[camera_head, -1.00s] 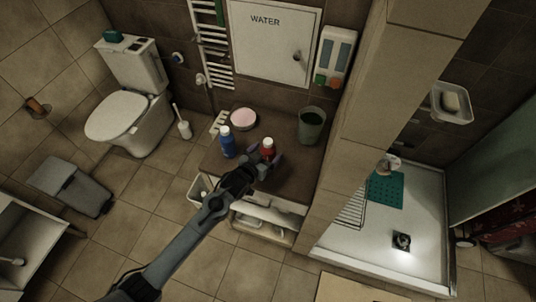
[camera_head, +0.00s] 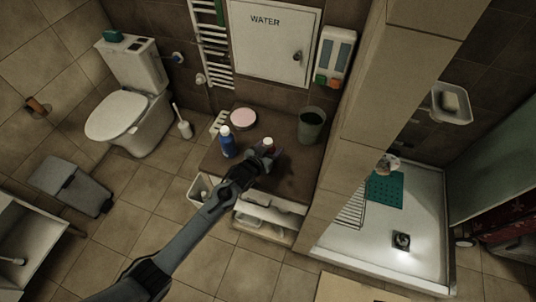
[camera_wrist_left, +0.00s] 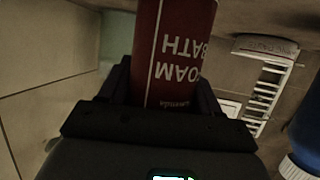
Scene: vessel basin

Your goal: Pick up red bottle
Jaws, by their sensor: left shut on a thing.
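The red bottle (camera_head: 268,145) is on the brown counter in the head view, its white cap and a little red showing above my gripper. In the left wrist view the red bottle (camera_wrist_left: 174,50) fills the upper middle, with "FOAM BATH" lettering upside down. My left gripper (camera_head: 262,156) is shut on the red bottle, a finger on each side of it. The gripper hides most of the bottle and its base, so I cannot tell whether it touches the counter. My right gripper is in neither view.
A blue bottle (camera_head: 227,142) with a white cap stands close to the left of the red one. A grey-green cup (camera_head: 311,126) and a pink round dish (camera_head: 243,118) stand on the counter (camera_head: 294,176). A beige pillar (camera_head: 345,160) rises to the right.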

